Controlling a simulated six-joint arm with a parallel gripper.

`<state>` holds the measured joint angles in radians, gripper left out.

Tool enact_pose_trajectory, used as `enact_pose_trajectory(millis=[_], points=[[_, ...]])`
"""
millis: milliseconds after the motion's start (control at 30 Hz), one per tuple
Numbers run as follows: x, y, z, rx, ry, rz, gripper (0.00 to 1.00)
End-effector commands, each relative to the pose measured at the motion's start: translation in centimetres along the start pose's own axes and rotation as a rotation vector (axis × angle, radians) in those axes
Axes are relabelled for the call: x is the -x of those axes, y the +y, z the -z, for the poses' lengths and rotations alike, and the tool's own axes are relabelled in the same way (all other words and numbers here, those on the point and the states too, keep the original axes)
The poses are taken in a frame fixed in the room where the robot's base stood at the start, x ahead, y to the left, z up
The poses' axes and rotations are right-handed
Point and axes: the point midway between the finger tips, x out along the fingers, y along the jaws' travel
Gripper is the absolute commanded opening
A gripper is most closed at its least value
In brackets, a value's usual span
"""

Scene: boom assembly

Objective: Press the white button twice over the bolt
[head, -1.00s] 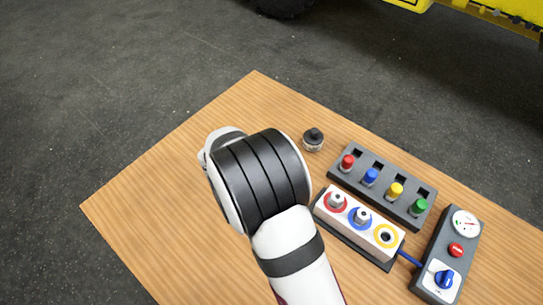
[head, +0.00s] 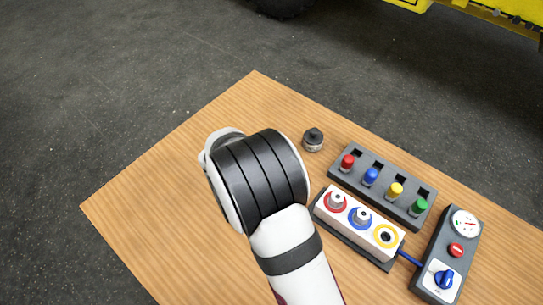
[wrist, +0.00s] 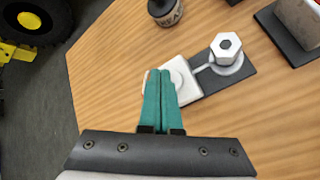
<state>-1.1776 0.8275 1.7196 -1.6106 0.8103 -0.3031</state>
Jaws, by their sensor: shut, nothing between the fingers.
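In the wrist view, my gripper (wrist: 160,72) is shut, its two teal fingers together with nothing between them. The fingertips are over the left part of a white block (wrist: 190,92) and hide some of it. A round white button (wrist: 178,77) shows on the block just right of the fingertips. I cannot tell whether the fingers touch the block. The silver hex-headed bolt (wrist: 226,44) stands on a dark plate to the right of the block. In the head view my arm hides the gripper, the button and this bolt.
A dark round jar (head: 313,140) stands beyond my arm. To the right are a grey rack (head: 409,210) with coloured pegs, a white block with coloured rings (head: 324,209), and a control box (head: 432,250) with gauge, red button and blue knob. The table's left side is clear.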

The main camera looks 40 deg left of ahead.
Motion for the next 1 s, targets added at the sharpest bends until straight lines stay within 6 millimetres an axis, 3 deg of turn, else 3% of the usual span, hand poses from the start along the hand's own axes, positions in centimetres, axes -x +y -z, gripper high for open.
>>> enact_pose_trajectory(millis=[1000], points=[[-0.76, -0.54, 0.56, 0.001, 0.000, 0.000, 0.00]])
